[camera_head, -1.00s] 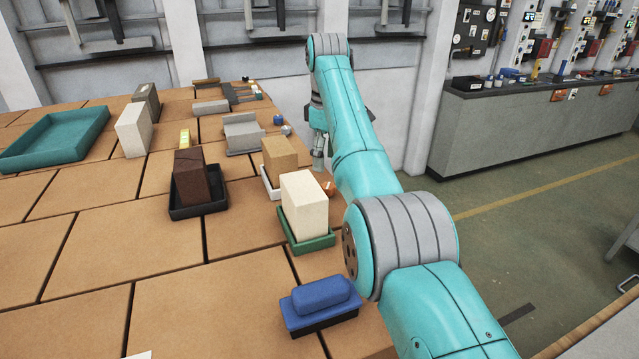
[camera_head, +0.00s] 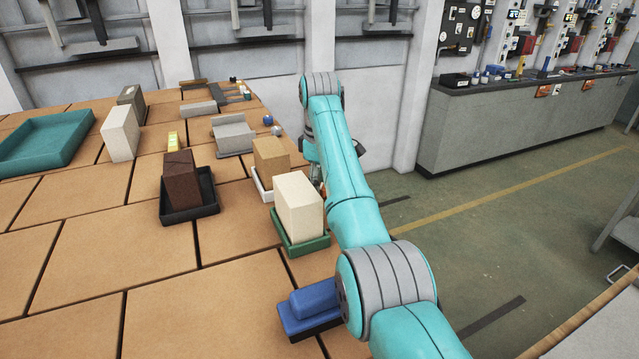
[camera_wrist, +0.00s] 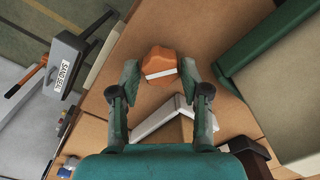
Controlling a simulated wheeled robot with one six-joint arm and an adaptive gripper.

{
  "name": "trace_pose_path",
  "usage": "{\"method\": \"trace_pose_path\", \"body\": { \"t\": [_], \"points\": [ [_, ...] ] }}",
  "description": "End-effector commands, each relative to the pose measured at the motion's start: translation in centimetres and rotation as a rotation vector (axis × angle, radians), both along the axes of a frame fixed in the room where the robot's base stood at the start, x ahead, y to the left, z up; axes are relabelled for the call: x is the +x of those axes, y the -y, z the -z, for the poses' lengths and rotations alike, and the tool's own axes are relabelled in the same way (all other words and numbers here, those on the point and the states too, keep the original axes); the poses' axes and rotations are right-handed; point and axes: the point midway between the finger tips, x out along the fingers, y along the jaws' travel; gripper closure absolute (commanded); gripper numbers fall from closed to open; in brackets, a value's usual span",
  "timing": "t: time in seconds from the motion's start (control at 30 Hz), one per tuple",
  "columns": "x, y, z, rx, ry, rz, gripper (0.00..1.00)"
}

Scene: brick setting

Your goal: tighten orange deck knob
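The orange deck knob (camera_wrist: 161,64) has a faceted top with a white stripe across it. It stands on the brown tiled deck (camera_wrist: 225,20) and shows near the top middle of the wrist view. My gripper (camera_wrist: 160,71) is open, one fingertip to the left of the knob and one to the right. A gap shows on both sides, and the gripper holds nothing. In the head view my arm hides most of the gripper and nearly all of the knob, close to the deck's right edge.
A cream block (camera_head: 298,204) in a green tray (camera_head: 301,248) stands close by the knob. A tan block (camera_head: 271,163) in a white tray (camera_head: 260,186) is just behind. A blue item (camera_head: 310,304) lies nearer. Floor is open right of the deck.

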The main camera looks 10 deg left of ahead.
Motion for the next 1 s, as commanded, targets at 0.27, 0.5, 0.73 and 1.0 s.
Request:
{"method": "trace_pose_path", "body": {
  "t": [0.27, 0.5, 0.73, 1.0],
  "points": [
    [0.04, 0.02, -0.02, 0.001, 0.001, 0.002, 0.97],
    [0.09, 0.06, -0.04, 0.000, 0.002, 0.051, 0.97],
    [0.13, 0.11, -0.06, 0.001, 0.003, 0.193, 0.97],
    [0.16, 0.22, -0.07, 0.001, 0.004, 0.442, 0.97]
  ]
}}
